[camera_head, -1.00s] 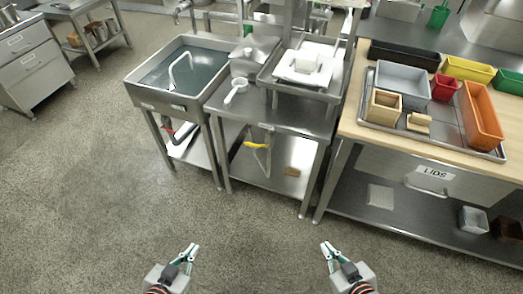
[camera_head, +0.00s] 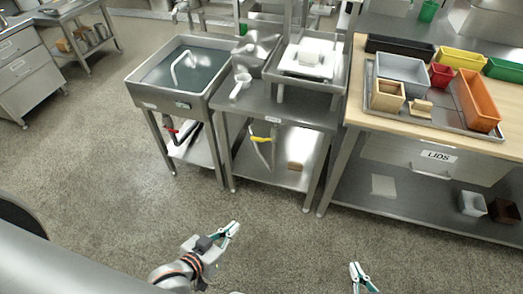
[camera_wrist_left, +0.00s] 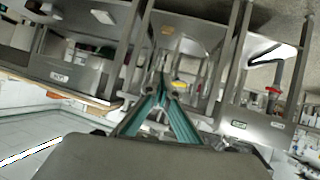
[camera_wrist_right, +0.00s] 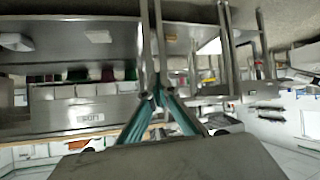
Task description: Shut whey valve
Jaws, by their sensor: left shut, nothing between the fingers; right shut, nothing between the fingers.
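Two valve handles show, and I cannot read which is the whey valve. A yellow handle (camera_head: 262,139) is on a pipe below the steel drain table (camera_head: 300,112). A red handle (camera_head: 172,130) is on a pipe below the water-filled sink (camera_head: 150,98). In the left wrist view, the yellow handle (camera_wrist_left: 179,84) shows just beyond the fingertips. My left gripper (camera_head: 236,225) is shut and empty over the floor in front of the drain table, apart from both handles. My right gripper (camera_head: 358,267) is shut and empty, low and further right.
A wooden-topped bench (camera_head: 350,105) with a LIDS drawer (camera_head: 437,156) stands at the right, carrying coloured bins. A lower shelf (camera_head: 280,172) lies under the drain table, holding a small brown block (camera_head: 295,166). The floor (camera_head: 130,200) in front is clear.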

